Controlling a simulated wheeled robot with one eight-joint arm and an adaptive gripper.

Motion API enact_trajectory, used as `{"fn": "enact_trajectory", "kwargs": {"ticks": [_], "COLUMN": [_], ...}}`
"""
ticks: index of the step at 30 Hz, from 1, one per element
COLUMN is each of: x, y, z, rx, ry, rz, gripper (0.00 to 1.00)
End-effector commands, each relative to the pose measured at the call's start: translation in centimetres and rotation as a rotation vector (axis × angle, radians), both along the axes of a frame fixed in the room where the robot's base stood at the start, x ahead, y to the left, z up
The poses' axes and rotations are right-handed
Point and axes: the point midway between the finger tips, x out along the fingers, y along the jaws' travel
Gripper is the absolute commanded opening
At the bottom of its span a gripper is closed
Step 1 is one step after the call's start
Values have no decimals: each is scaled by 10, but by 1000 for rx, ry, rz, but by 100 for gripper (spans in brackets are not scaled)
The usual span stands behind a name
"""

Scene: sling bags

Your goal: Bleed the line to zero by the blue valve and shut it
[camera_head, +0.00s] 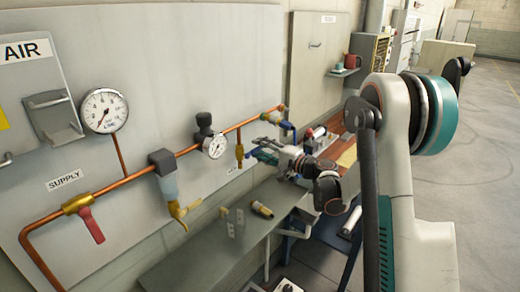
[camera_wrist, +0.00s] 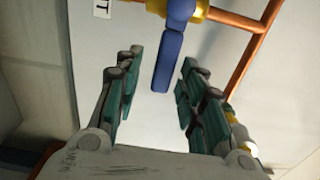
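In the wrist view the blue valve handle (camera_wrist: 168,62) hangs down from a yellow valve body (camera_wrist: 195,9), crosswise to its copper pipe. My gripper (camera_wrist: 156,80) is open; its teal fingers stand either side of the handle with visible gaps, so nothing is gripped. In the head view my gripper (camera_head: 262,156) is at the panel, near the lower end of a short copper branch with a yellow fitting (camera_head: 240,152). The fingers partly mix with blue parts there. A small gauge (camera_head: 215,146) hangs on the line to its left; its reading is too small to tell.
A large gauge (camera_head: 103,110) and a red-handled supply valve (camera_head: 91,224) are further left. A filter unit (camera_head: 165,180) projects from the pipe. A yellow-and-dark part (camera_head: 262,209) lies on the grey bench (camera_head: 205,262) below. Another blue part (camera_head: 288,125) is beyond my gripper.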

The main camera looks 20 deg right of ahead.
Motion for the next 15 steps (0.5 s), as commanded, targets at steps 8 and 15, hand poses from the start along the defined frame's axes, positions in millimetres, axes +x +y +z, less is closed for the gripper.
{"fn": "enact_trajectory", "kwargs": {"ticks": [8,15], "x": [-45,-79], "y": [-32,-54], "z": [0,0], "rx": [0,0], "ry": [0,0], "rz": [-5,-4], "gripper": [37,37]}}
